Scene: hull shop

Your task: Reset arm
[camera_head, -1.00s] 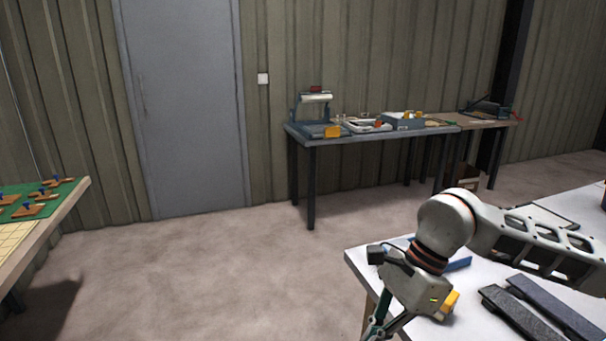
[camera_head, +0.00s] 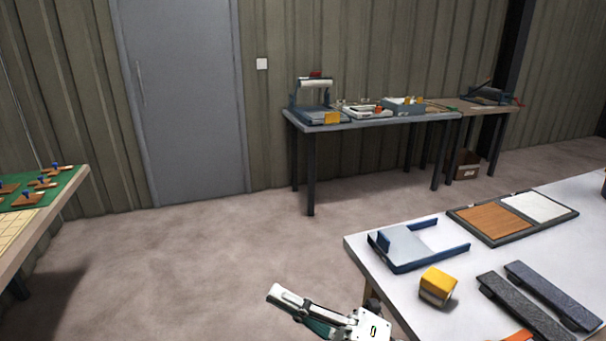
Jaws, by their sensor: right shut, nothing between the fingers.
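My right gripper (camera_head: 285,298) is low in the middle of the head view, in front of the near edge of the white table (camera_head: 372,268). Its fingers point to the left and are shut with nothing between them. It is over the floor and apart from the things on the table. Most of my right arm is out of the picture at the bottom. My left gripper is not in view.
On the white table are a blue-framed tray (camera_head: 405,246), a yellow block (camera_head: 437,286), two dark bars (camera_head: 522,306) and a panel tray (camera_head: 512,216). A green-matted table (camera_head: 75,182) stands left. A workbench (camera_head: 385,123) stands at the back. The floor between is clear.

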